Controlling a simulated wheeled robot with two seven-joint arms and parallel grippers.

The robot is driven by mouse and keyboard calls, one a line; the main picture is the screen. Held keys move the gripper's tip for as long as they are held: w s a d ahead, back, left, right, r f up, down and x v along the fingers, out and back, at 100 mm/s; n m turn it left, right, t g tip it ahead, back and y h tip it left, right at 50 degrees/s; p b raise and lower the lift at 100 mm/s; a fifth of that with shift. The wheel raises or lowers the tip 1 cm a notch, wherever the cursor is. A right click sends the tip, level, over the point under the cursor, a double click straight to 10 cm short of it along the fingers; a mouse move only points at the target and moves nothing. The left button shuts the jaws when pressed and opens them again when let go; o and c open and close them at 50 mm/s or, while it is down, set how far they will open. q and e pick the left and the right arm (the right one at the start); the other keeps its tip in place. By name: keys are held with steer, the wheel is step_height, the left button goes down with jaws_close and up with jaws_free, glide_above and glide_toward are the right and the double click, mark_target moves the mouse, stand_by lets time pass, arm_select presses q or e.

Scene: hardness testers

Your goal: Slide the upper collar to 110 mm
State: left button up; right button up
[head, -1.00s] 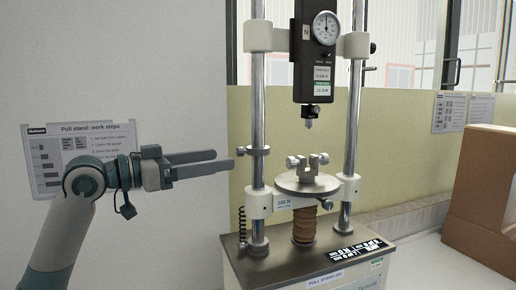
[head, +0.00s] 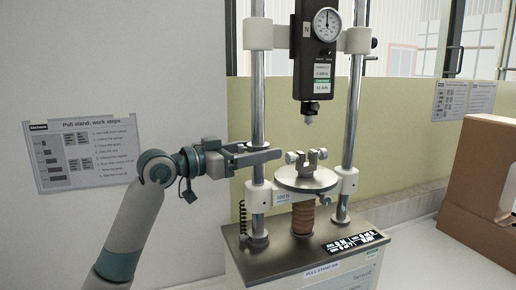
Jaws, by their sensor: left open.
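The stand's left steel column (head: 258,100) is upright and carries a small dark collar, now largely hidden by my left gripper (head: 268,156). The gripper is open, with its fingers level and reaching across the column at the collar's height. I cannot tell whether the fingers touch the collar. The black force gauge (head: 317,50) with its round dial hangs between the columns. Below it, the round platform (head: 305,180) with a small clamp (head: 307,157) stands just right of the fingertips. No millimetre scale is readable. My right gripper is not in view.
The right column (head: 350,120) and white lower bracket (head: 258,196) bound the space around the platform. A coiled cord (head: 242,218) hangs left of the column. A work-steps sheet (head: 82,153) is on the wall. A cardboard box (head: 480,180) stands at right.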

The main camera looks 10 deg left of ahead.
arm_select(q)
steer(key=shift+c, duration=0.6)
steer(key=c, duration=1.4)
steer(key=shift+f+b, duration=1.2)
steer(key=shift+f, duration=0.75)
steer(key=o, duration=1.3)
steer(key=shift+o, duration=1.1)
